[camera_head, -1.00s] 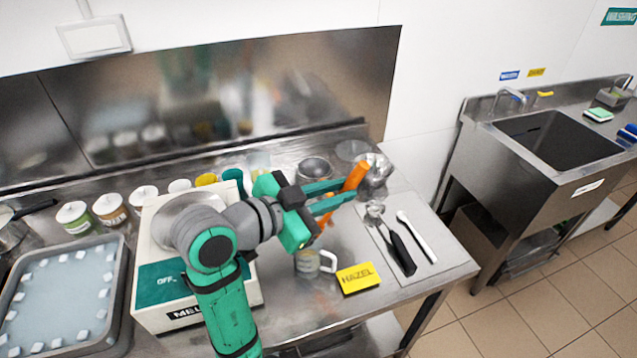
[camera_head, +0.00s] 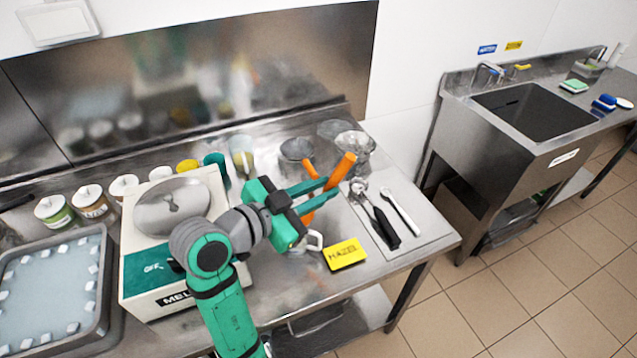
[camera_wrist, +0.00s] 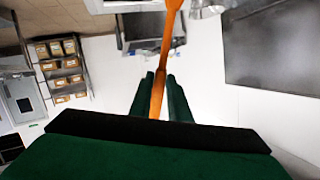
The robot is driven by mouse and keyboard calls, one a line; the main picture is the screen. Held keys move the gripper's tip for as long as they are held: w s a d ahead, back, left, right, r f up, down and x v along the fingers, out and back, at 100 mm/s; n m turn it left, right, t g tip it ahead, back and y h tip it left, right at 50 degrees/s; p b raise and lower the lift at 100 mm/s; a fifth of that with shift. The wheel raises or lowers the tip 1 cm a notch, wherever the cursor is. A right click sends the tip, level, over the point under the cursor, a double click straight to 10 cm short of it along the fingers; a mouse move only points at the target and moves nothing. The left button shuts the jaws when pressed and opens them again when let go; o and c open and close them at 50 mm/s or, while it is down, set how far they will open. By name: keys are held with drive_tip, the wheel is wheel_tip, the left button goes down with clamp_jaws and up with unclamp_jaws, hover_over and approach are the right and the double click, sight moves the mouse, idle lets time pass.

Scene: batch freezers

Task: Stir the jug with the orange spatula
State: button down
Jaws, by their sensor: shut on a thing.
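My gripper (camera_head: 317,195) is shut on the orange spatula (camera_head: 340,172), which is tilted, its upper end leaning right. In the wrist view the spatula (camera_wrist: 166,60) runs up from between my fingers (camera_wrist: 164,100). The jug stands below my gripper, behind the yellow HAZEL card (camera_head: 345,254). My gripper hides most of the jug, and its pale handle (camera_head: 316,240) shows. I cannot tell whether the spatula's lower end is inside the jug. Another orange piece (camera_head: 310,169) shows just behind my fingers; I cannot tell what it belongs to.
A scale (camera_head: 150,265) with a round pan stands left of my gripper. Steel bowls (camera_head: 355,143) stand behind it. A mat (camera_head: 412,235) at the right holds a dark-handled tool (camera_head: 386,230) and a white one (camera_head: 402,212). Tubs (camera_head: 92,203) line the back left. A sink (camera_head: 535,115) is far right.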

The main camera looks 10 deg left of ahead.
wheel_tip(320, 180, down, 7)
drive_tip(key=a, duration=0.2)
drive_tip(key=shift+a+r, duration=0.2)
drive_tip(key=shift+a, duration=0.15)
idle(0.4)
drive_tip(key=shift+s, duration=0.15)
